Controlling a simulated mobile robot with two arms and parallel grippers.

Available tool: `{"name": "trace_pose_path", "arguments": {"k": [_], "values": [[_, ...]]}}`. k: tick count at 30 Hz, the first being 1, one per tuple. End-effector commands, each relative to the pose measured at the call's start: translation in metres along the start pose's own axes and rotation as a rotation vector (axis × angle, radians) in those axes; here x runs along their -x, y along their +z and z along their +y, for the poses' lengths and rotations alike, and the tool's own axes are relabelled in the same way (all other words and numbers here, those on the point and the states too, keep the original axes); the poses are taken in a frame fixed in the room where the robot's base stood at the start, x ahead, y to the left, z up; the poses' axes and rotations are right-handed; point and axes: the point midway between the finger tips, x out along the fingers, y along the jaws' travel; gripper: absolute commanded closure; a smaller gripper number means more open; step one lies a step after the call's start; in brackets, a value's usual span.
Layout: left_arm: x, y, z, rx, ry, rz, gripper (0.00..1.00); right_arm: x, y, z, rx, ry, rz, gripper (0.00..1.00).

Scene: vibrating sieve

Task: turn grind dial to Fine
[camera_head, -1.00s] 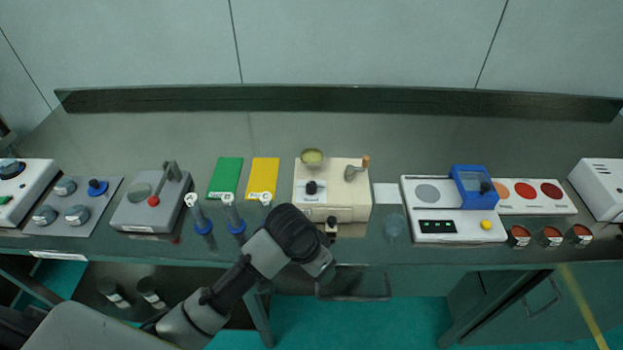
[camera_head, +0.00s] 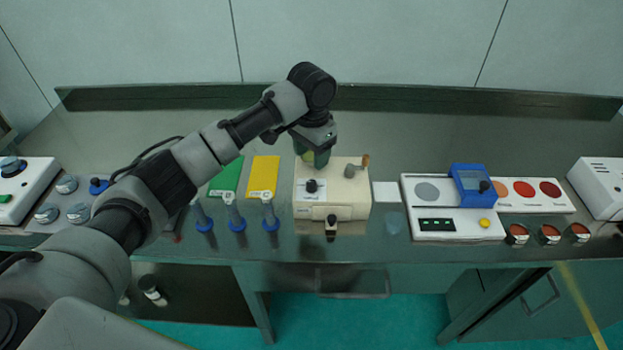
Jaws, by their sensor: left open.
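The grinder (camera_head: 349,204) is a cream box near the middle of the bench. Its grind dial (camera_head: 312,186) is a small black knob on a white label on the left part of the top; the label's text is too small to read. My left gripper (camera_head: 316,160) hangs above the back left of the grinder, just behind the dial and apart from it. A crank with a wooden knob (camera_head: 366,160) stands at the right of the grinder's top. My right gripper does not show.
Green (camera_head: 226,178) and yellow (camera_head: 263,177) plates lie left of the grinder, with blue-based tools (camera_head: 237,225) before them. A white pad (camera_head: 386,193) and a white device with a blue frame (camera_head: 471,186) are to the right. My left arm crosses the left bench.

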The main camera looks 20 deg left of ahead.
Motion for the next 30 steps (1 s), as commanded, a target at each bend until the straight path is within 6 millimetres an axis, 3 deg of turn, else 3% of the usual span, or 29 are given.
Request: {"name": "trace_pose_path", "arguments": {"k": [9, 15, 26, 30], "values": [[-0.06, 0.001, 0.001, -0.001, 0.001, -0.003, 0.46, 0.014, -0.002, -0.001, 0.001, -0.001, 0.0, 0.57], [-0.084, 0.0, 0.001, -0.001, 0.001, 0.0, 0.46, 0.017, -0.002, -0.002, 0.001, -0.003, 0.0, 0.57], [-0.091, 0.0, 0.001, -0.001, 0.0, 0.002, 0.46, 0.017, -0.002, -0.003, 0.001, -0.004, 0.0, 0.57], [-0.09, 0.0, 0.001, -0.002, 0.0, 0.002, 0.65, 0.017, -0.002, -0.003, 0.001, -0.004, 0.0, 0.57]]}}
